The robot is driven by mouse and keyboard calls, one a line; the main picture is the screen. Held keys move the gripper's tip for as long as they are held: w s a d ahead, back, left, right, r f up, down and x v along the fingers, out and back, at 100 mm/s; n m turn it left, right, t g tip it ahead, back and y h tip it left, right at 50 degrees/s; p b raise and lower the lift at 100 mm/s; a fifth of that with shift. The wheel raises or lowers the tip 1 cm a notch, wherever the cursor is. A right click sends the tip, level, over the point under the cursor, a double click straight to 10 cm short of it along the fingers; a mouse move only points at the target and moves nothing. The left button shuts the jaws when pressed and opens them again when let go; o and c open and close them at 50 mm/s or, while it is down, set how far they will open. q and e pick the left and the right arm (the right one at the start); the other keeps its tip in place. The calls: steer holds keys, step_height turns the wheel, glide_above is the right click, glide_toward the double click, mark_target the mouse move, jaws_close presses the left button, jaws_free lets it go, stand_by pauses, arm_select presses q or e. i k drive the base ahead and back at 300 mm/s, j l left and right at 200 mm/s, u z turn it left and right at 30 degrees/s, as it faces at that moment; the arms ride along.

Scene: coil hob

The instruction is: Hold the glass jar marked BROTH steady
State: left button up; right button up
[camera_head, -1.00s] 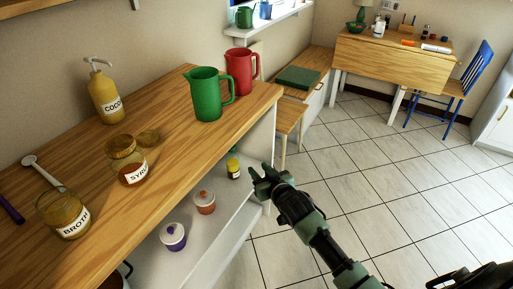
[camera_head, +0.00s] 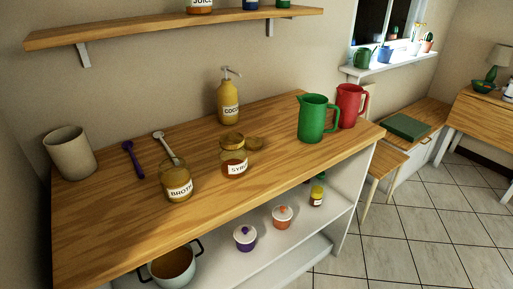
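The glass jar marked BROTH (camera_head: 177,182) stands upright on the wooden counter (camera_head: 110,230), left of centre. Its label faces me, and brownish contents show through the glass. A white spoon (camera_head: 168,147) with a round end leans at the jar; whether its lower end is inside or behind the jar I cannot tell for sure. A second glass jar, marked SYR with the rest of the label turned away, (camera_head: 234,162) stands to the right, with a round amber lid-like disc (camera_head: 254,143) behind it. Neither of my grippers shows in the current view.
A yellow COCO pump bottle (camera_head: 229,103), green pitcher (camera_head: 313,118) and red pitcher (camera_head: 350,105) stand further back. A beige cup (camera_head: 70,153) and purple utensil (camera_head: 133,159) are at left. A pot (camera_head: 172,265) and small lidded pots (camera_head: 245,237) sit on the lower shelf. The counter's front left is clear.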

mark_target(174, 174)
steer(key=u, duration=0.4)
steer(key=i+l+u, duration=0.15)
steer(key=l+u, duration=0.25)
steer(key=l, duration=0.25)
steer(key=i+l+u, duration=0.1)
steer(key=l+u, duration=0.3)
steer(key=l, duration=0.3)
steer(key=l+u, duration=0.15)
steer(key=l, duration=1.65)
